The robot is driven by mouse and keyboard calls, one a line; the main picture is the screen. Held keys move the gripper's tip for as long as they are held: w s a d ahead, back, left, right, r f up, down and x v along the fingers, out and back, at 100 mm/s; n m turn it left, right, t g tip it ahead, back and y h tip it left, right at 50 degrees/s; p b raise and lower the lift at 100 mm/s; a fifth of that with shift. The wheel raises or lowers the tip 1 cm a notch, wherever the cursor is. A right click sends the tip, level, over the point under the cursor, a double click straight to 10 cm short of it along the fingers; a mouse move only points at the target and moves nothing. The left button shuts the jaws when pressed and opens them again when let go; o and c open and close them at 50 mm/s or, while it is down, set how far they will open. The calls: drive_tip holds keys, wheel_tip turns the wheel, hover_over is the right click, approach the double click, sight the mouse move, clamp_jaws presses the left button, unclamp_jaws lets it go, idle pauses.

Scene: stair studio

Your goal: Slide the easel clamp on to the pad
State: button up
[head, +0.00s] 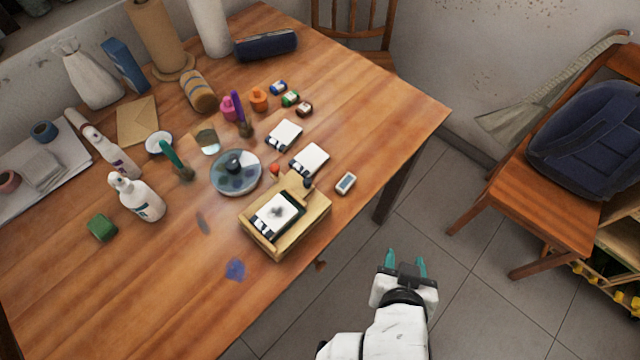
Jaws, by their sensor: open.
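A pale wooden easel box (252,238) sits near the right front edge of the wooden table. A white pad (265,222) with dark edges lies on it, with a small grey mark or object in its middle. A light wooden piece (293,184), possibly the easel clamp, is at the box's far side, between a small red knob (274,170) and a dark knob (307,182). Whether it touches the pad is too small to tell. My gripper (405,258), with teal fingertips, is open and empty, beyond the table edge to the right of and below the easel in the picture.
Two more white pads (309,160) (284,135) and a small pale block (345,183) lie beyond the box. A round blue-grey dish (236,186) stands to its left. White bottles (138,200) stand further left. A chair with a backpack (588,138) is at right.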

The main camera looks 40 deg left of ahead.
sight(307, 184)
drive_tip(key=s+a+r+n+y, duration=0.2)
drive_tip(key=s+a+r+y, duration=0.1)
drive_tip(key=a, duration=0.6)
drive_tip(key=s+a+r+n+y, duration=0.2)
drive_tip(key=s+a+y, duration=0.1)
drive_tip(key=a, duration=0.5)
drive_tip(key=shift+t, duration=0.4)
drive_tip(key=x, duration=0.8)
drive_tip(key=shift+w+a+f, duration=0.1)
drive_tip(key=shift+w+a, duration=0.1)
drive_tip(key=shift+a, duration=0.15)
drive_tip(key=shift+w+a+f, duration=0.3)
drive_tip(key=shift+w+a, duration=0.1)
drive_tip(key=shift+w, duration=0.1)
clamp_jaws()
